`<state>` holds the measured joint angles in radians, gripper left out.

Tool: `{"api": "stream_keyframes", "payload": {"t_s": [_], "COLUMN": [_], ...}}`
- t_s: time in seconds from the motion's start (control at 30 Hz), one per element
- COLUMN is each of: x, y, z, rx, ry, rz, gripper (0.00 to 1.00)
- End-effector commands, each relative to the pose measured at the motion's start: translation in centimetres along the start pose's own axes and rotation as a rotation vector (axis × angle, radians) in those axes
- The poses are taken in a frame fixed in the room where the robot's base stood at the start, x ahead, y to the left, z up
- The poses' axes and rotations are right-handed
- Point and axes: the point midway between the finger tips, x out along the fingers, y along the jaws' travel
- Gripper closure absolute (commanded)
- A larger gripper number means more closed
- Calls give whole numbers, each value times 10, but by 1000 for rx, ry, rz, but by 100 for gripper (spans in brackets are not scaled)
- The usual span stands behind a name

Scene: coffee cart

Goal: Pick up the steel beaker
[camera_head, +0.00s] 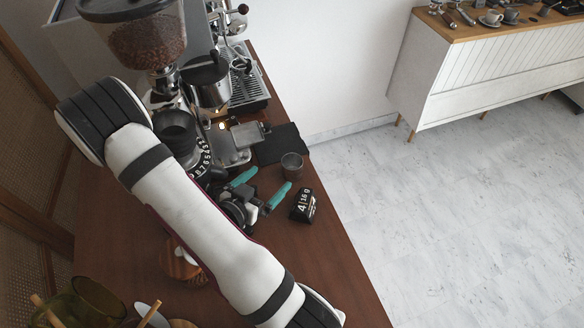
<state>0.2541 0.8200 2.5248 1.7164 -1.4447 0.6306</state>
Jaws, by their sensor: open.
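The steel beaker (291,167) is a small grey metal cup. It stands upright on the brown wooden counter (335,262), near its right edge. My gripper (262,187), with two teal fingertips, is open and empty. It points toward the beaker, which sits just beyond the fingertips and apart from them. The right fingertip is the closer one. My white arm crosses the counter and hides part of it.
A black block with white digits (303,205) stands close to the right fingertip. A dark mat (280,144) lies behind the beaker. The coffee grinder (146,40), a steel pitcher (213,93) and the espresso machine (247,82) crowd the back left. The counter's front right is clear.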

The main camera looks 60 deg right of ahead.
Motion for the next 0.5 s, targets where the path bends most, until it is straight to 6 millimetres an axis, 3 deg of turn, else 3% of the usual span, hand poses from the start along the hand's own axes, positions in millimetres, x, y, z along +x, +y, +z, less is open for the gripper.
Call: {"api": "stream_keyframes", "payload": {"t_s": [0.1,0.3,0.5], "x": [3,54,91], "y": [4,6,5], "z": [6,5,5], "rx": [0,5,4], "ry": [7,6,5], "rz": [14,18,13], "gripper": [0,0,0]}}
